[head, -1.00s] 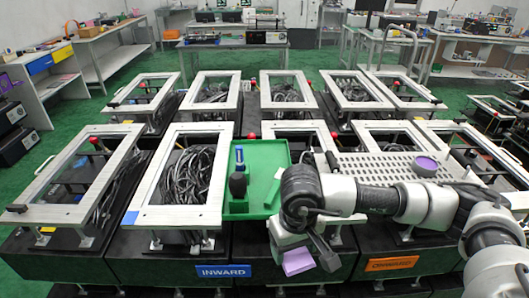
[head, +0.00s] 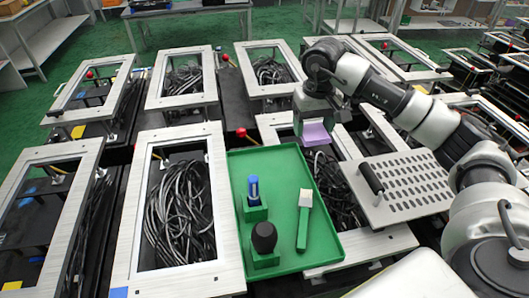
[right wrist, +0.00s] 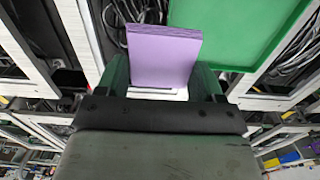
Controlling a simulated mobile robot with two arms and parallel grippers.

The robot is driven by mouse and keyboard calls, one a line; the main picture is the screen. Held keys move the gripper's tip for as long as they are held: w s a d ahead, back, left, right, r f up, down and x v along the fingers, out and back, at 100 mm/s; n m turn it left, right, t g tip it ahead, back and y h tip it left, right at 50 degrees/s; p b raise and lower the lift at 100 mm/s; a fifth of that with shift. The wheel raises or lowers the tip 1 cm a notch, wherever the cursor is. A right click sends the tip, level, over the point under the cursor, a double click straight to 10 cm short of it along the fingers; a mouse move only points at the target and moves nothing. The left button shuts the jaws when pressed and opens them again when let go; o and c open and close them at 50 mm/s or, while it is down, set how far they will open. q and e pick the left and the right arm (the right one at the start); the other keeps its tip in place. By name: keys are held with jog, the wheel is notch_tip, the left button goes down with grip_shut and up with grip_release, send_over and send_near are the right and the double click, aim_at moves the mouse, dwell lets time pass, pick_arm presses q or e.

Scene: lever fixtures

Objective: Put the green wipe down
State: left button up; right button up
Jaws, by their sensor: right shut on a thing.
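My right gripper (head: 315,122) is shut on a flat purple pad (head: 315,133), which hangs below the fingers above the frames behind the green tray (head: 330,258). In the right wrist view, the purple pad (right wrist: 163,55) sits between the two fingers (right wrist: 163,82), with the tray (right wrist: 235,30) beyond it to the right. The held pad looks purple, and I see no green wipe. My left gripper is not in view.
The tray holds a blue-capped item (head: 253,188) in a green stand, a black knob (head: 264,237) and a green-handled tool with a white head (head: 304,215). A perforated plate (head: 408,190) lies to the right. Open metal frames (head: 178,215) with black cables surround the tray.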

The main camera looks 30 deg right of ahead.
jog(key=p, duration=0.2)
send_near(269, 164)
jog(key=s+d, duration=0.2)
jog(key=d, duration=0.1)
jog(key=shift+d+f, duration=0.2)
jog(key=shift+d, duration=0.05)
jog(key=w+a+f, duration=0.2)
jog(key=a, duration=0.1)
jog(key=shift+a+f+p, duration=0.1)
jog(key=shift+f+p, duration=0.15)
jog(key=shift+p, duration=0.15)
jog(key=shift+a+f, duration=0.1)
jog(key=shift+f, duration=0.1)
jog(key=shift+s+f+p, duration=0.1)
jog(key=shift+f+p, duration=0.2)
jog(key=shift+f, duration=0.1)
notch_tip(269, 164, down, 2)
jog(key=shift+f+p, duration=0.2)
jog(key=shift+p, duration=0.25)
jog(key=shift+f, duration=0.35)
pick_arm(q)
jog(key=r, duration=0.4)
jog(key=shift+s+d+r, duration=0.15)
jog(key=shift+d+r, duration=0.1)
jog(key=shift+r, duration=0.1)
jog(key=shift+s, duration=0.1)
